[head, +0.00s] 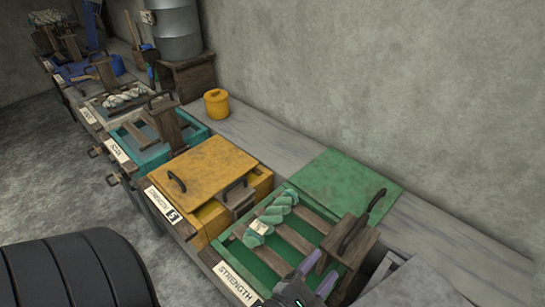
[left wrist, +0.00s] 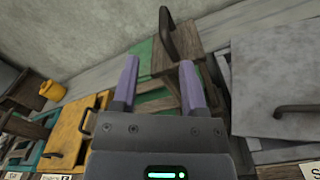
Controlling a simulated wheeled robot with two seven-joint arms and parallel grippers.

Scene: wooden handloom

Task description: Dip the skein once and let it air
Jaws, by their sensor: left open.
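A pale green twisted skein (head: 272,216) with a light band lies across wooden slats (head: 292,238) on the open green vat (head: 243,258), labelled STRENGTH, in the head view. A wooden piece with a dark upright handle (head: 352,236) stands at the vat's right end; its handle (left wrist: 168,33) also shows in the left wrist view. My left gripper (head: 318,272) is open and empty, close to that wooden piece, at the bottom of the head view. In the left wrist view its fingers (left wrist: 158,68) point toward the piece; contact cannot be told. The skein cannot be made out there. My right gripper is not in view.
A flat green lid (head: 345,182) lies behind the vat. A yellow vat with its lid (head: 205,165) on stands to the left, then a teal vat (head: 150,155) and others. A grey lid with a handle (left wrist: 270,85) is at the right. A yellow pot (head: 216,104) stands by the wall.

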